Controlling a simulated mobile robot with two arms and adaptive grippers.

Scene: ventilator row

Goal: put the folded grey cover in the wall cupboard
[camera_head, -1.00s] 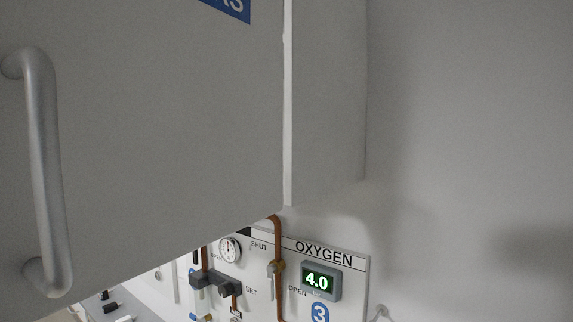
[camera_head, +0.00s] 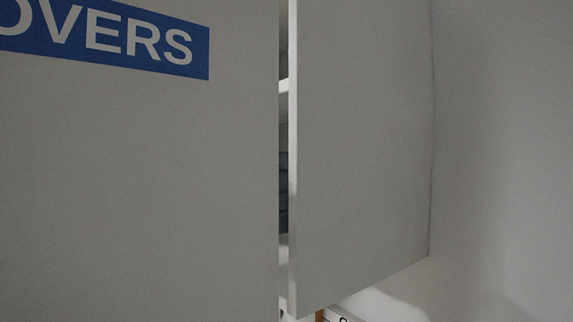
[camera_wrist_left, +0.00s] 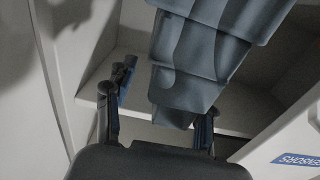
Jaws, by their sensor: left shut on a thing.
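The wall cupboard (camera_head: 365,140) fills much of the head view, its door (camera_head: 140,190) on the left with a blue COVERS label. A narrow gap beside the door shows a shelf edge and dark blue-grey folded layers (camera_head: 284,190). In the left wrist view, my left gripper (camera_wrist_left: 165,95) faces the cupboard's pale shelf (camera_wrist_left: 240,108). It is shut on a blue-grey folded thing, taken as the folded grey cover (camera_wrist_left: 185,85), which shows between and beyond the fingers. Where it ends and any stack behind begins is unclear. My right gripper is out of view.
The labelled door panel (camera_wrist_left: 292,140) stands close at the right in the left wrist view. A pale side panel (camera_wrist_left: 52,70) runs along the left. Bare wall (camera_head: 505,130) lies right of the cupboard in the head view.

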